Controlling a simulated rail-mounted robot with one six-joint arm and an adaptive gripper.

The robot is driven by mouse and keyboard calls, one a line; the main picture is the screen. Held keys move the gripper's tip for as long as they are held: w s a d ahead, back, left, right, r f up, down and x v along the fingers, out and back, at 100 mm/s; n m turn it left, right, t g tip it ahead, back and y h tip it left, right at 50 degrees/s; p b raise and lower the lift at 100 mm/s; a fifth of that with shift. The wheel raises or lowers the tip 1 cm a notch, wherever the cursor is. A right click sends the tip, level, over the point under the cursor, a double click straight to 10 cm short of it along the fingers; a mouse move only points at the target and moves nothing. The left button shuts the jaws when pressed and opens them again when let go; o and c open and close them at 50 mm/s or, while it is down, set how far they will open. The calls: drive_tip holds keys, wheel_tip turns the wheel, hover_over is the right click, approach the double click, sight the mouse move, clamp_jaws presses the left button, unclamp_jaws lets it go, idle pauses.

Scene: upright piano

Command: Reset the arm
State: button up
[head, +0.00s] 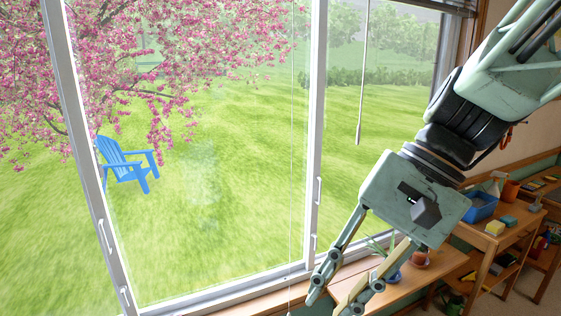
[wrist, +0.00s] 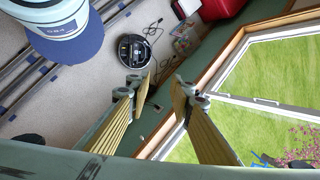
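My arm comes in from the upper right of the head view, a pale green worn linkage with black joints. Its gripper (head: 336,294) hangs low in front of the window, fingers pointing down and to the left. In the wrist view the two ribbed yellow finger pads of the gripper (wrist: 162,92) stand apart with a clear gap between them. The gripper is open and empty. The lower fingertips are partly cut off by the bottom edge of the head view.
The window (head: 314,150) fills most of the head view, with a blue chair (head: 126,163) outside on grass. A wooden bench with a blue bin (head: 480,206) and potted plants stands at right. The wrist view shows a round black robot vacuum (wrist: 133,50) on carpet and a red case (wrist: 222,8).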

drive_tip(key=s+d+r+n+t+h, duration=0.3)
drive_tip(key=s+d+n+t+h, duration=0.1)
drive_tip(key=s+d, duration=0.6)
drive_tip(key=shift+s+d+r+n+t+h, duration=0.2)
drive_tip(key=shift+d+r+n+t+h, duration=0.25)
drive_tip(key=shift+d+h, duration=0.8)
drive_tip(key=shift+d+f+y, duration=0.1)
drive_tip(key=shift+d+y, duration=0.1)
drive_tip(key=shift+y, duration=0.05)
drive_tip(key=shift+d, duration=0.1)
